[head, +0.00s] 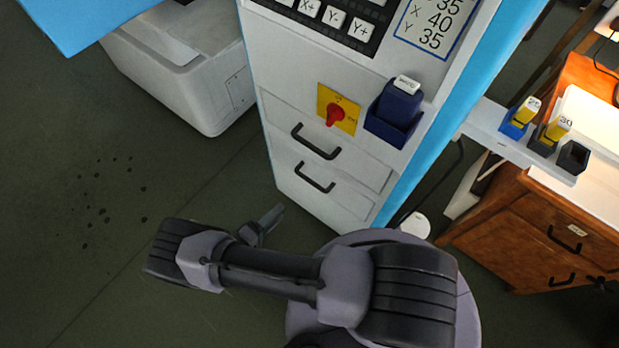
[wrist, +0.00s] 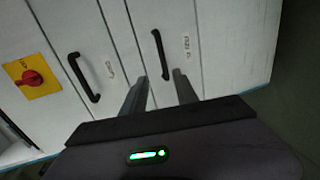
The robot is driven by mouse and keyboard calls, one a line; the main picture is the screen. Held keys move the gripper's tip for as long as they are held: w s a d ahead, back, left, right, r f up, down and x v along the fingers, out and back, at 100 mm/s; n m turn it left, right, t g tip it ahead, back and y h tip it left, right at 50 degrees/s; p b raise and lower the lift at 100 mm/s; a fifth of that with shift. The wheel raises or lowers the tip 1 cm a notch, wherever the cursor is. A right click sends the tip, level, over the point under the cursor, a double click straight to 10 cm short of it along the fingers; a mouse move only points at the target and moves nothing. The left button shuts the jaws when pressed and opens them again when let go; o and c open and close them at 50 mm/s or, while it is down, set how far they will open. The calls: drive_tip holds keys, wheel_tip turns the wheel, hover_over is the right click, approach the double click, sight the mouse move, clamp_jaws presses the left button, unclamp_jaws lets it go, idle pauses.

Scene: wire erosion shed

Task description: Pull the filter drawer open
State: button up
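Two white drawers are in the machine cabinet's front, both closed, each with a black bar handle. The upper drawer's handle (head: 315,142) shows in the wrist view (wrist: 84,77) beside the red switch. The lower drawer's handle (head: 314,178) is farther from the switch in the wrist view (wrist: 157,54). Each drawer has a small label; the lower one's label (wrist: 187,45) may read filter, but is too blurred to be sure. My gripper (head: 270,216) is open and empty, in front of the lower drawer. In the wrist view its fingertips (wrist: 160,76) straddle the lower handle's near end, apparently not touching it.
A red rotary switch (head: 335,115) on a yellow plate and a blue holder (head: 393,114) are above the drawers. A wooden cabinet (head: 545,235) stands at right, and a white box unit (head: 195,75) at back left. The floor at left is clear, with dark spots.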

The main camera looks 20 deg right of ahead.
sight(312, 181)
drive_tip(key=b+x, duration=0.4)
drive_tip(key=x, duration=1.3)
drive_tip(key=shift+w+d+f, duration=0.15)
drive_tip(key=shift+d+f, duration=0.05)
drive_tip(key=shift+d, duration=0.05)
clamp_jaws()
idle(0.5)
